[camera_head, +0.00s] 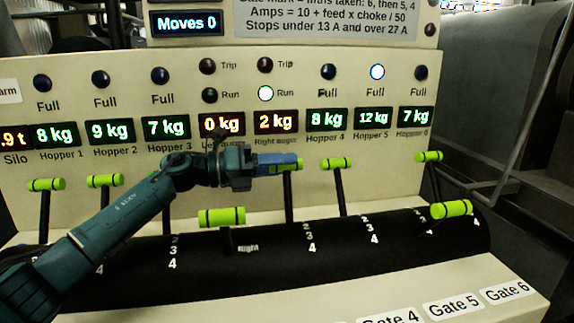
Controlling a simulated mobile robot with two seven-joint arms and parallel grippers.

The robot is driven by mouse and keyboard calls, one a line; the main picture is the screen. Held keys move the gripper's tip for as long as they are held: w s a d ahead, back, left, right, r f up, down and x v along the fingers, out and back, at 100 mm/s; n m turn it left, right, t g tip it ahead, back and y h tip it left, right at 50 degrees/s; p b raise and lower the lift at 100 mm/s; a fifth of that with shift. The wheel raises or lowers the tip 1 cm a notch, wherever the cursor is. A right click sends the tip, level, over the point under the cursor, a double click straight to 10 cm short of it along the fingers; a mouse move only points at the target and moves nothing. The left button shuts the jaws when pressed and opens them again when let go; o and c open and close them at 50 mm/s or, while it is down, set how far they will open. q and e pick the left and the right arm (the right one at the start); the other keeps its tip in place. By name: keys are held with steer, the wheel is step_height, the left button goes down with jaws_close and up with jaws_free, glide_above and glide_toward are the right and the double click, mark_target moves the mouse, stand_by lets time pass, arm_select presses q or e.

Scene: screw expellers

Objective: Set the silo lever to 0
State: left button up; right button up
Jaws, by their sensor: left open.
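Several black levers with lime-green handles stand in a row along a black curved drum. No lever's name plate clearly reads Silo, so I cannot tell which is the silo lever; the leftmost visible one (46,184) stands upright. A "Silo" readout (14,139) ending in ".9 t" is cut by the left edge. My left gripper (290,163) is open, pointing right, in front of the panel below the auger readouts. It overlaps the top of an upright lever (288,190); contact is unclear. My right gripper is not in view.
A lever handle (222,217) sits lower and nearer, left of centre, and another (451,209) at the right. My left arm hides part of the drum (370,248) and its left marks.

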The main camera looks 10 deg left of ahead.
arm_select(q)
steer(key=v, duration=0.6)
steer(key=shift+b, duration=0.3)
